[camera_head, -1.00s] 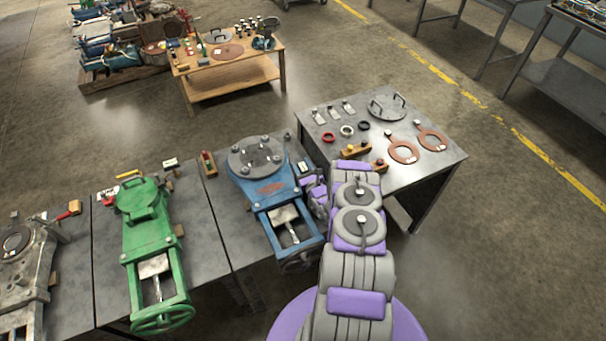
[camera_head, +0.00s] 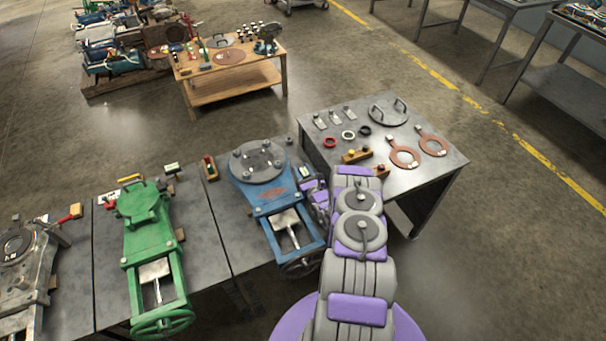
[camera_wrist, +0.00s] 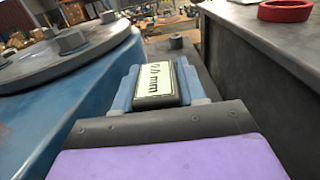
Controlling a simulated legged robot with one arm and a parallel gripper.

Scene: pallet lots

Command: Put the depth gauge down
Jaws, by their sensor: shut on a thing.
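The depth gauge (camera_wrist: 157,84) is a dark block with a pale display that reads in mm, close up in the wrist view. My gripper (camera_wrist: 160,92) is shut on it, with a finger on each side. In the head view the gauge (camera_head: 306,171) shows small beside the blue valve (camera_head: 273,197). My gripper (camera_head: 312,188) is there between the valve and the grey table at right. I cannot tell whether the gauge's underside touches the bench.
The blue valve's round flange (camera_wrist: 62,48) is close on the left in the wrist view. The grey table (camera_head: 436,172) holds a red ring (camera_head: 329,142), several gaskets and a handled plate (camera_head: 388,110). A green valve (camera_head: 148,235) stands further left on the bench (camera_head: 205,240).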

